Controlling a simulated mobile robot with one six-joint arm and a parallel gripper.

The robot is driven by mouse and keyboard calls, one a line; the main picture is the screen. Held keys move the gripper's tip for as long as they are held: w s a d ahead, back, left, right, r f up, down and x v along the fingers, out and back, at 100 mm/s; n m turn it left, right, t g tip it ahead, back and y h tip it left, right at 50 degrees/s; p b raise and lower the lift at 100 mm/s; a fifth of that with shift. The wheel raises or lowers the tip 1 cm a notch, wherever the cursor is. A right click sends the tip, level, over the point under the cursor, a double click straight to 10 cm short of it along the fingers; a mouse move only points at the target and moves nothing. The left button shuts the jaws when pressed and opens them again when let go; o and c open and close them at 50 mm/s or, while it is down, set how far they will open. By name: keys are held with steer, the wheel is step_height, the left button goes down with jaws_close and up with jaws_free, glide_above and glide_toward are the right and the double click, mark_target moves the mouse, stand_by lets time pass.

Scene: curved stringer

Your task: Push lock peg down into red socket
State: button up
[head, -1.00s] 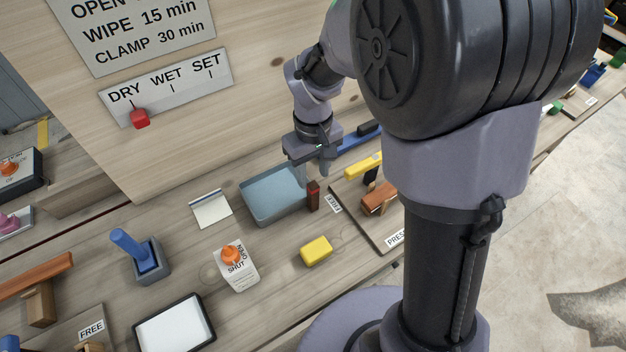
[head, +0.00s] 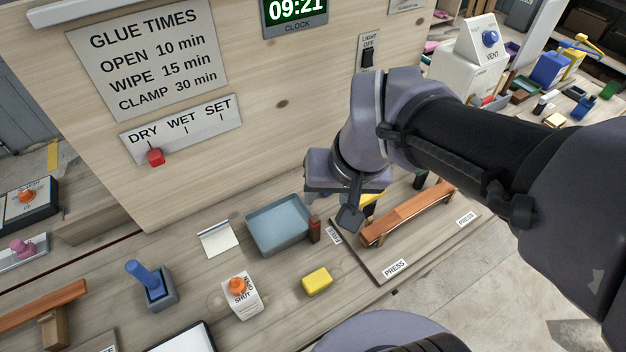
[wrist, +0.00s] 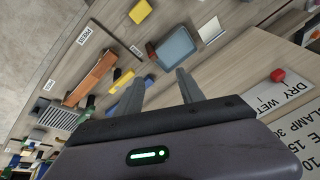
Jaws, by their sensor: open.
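A small dark red upright block (head: 315,229) stands at the right side of the blue-grey tray, beside a FREE label. It also shows in the wrist view (wrist: 150,48). I cannot tell whether it is the red socket, the lock peg, or both together. A blue peg (head: 146,275) stands tilted in a grey socket (head: 158,297) at the left of the bench. My gripper (head: 347,216) is above the bench, right of the dark red block. In the wrist view my gripper (wrist: 160,80) has its two fingers apart with nothing between them.
A curved wooden stringer (head: 408,216) lies on a board (head: 385,262) with PRESS labels. The tray (head: 279,228), a yellow block (head: 317,281), a white carton with an orange knob (head: 241,298) and a notepad (head: 217,239) lie nearby. A sign wall (head: 270,150) rises behind.

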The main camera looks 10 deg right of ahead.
steer(key=w+n+g+p, duration=0.2)
steer(key=w+p, duration=0.1)
steer(key=w, duration=0.2)
steer(key=n+g+h+p, duration=0.1)
steer(key=n+p, duration=0.2)
glide_above(315, 228)
steer(key=w, duration=0.2)
step_height(315, 228, down, 7)
steer(key=shift+n+g, duration=0.3)
steer(key=shift+g, duration=0.2)
steer(key=f+b, duration=0.1)
steer(key=f, duration=0.6)
steer(key=f+b, duration=0.1)
steer(key=f, duration=0.6)
steer(key=shift+d+f, duration=0.2)
steer(key=shift+f, duration=0.1)
steer(key=f, duration=0.2)
steer(key=f+b, duration=0.1)
steer(key=f, duration=0.3)
steer(key=shift+s+a+f+b, duration=0.1)
steer(key=shift+s+f+b, duration=0.05)
steer(key=shift+s+b, duration=0.2)
jaws_close()
